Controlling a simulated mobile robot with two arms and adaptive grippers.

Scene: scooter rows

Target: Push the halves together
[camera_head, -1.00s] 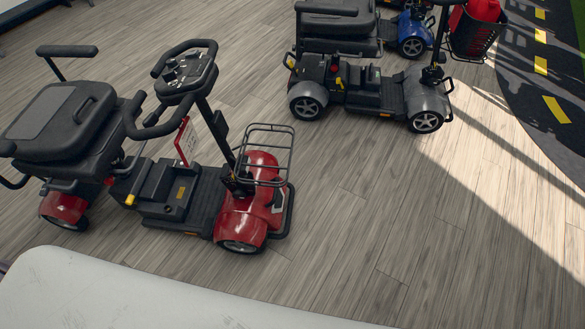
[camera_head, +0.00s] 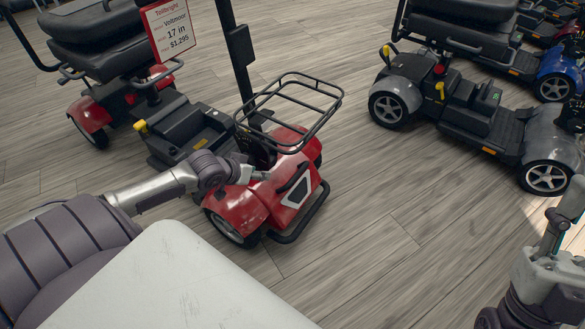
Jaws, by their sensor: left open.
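A red mobility scooter stands at left centre. Its front half (camera_head: 238,208) has red fenders, a wire basket and a dark upright column. Its rear half (camera_head: 90,118) carries the black seat (camera_head: 95,50) and red rear fenders. Black housings with a yellow tab (camera_head: 140,126) lie between them; I cannot tell whether a gap separates the halves. My left gripper (camera_head: 256,176) is at the red front cover, below the basket. It looks small and partly blends with the cover; contact is unclear. It is open.
Open wood floor (camera_head: 390,220) lies between the red and grey scooters.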

